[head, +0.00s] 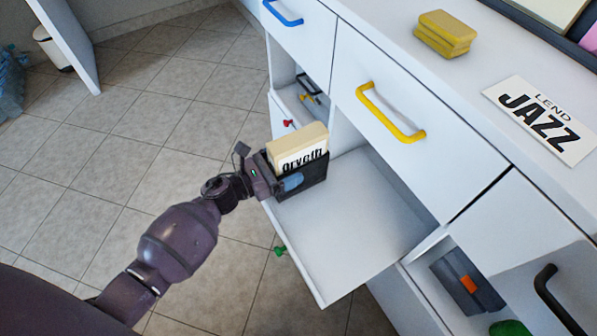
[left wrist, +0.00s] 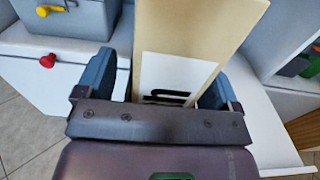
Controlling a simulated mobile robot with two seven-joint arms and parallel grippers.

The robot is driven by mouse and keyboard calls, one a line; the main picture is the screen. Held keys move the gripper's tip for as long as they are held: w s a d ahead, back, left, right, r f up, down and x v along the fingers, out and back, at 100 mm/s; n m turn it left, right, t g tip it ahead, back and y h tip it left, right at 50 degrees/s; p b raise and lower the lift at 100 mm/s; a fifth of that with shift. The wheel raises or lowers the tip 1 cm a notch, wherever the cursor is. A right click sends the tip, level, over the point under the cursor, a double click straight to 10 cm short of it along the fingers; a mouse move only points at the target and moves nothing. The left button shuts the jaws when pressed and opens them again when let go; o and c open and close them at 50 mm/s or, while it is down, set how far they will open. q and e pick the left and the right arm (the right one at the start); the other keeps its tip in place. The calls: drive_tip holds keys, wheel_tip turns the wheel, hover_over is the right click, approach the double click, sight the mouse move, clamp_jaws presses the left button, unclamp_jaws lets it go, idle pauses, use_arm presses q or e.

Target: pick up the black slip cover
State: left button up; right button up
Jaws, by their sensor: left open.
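The black slip cover (head: 313,181) stands upright on the pulled-out white shelf board in the head view. A cream block with a white lettered label (head: 297,150) sticks up out of it. My left gripper (head: 281,178) is at the cover's left end, with a blue-grey finger along its near face. In the left wrist view the open fingers (left wrist: 160,85) stand on either side of the cream block (left wrist: 190,50); I cannot tell whether they touch the cover. The far finger is hidden in the head view. My right gripper is not in view.
The shelf board (head: 350,235) is bare to the right of the cover. Drawers with blue, yellow (head: 390,112) and black handles surround it. Yellow blocks (head: 445,33) and a "LEND JAZZ" card (head: 541,119) lie on the counter.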

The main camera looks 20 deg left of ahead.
use_arm(q)
drive_tip(key=c, duration=1.2)
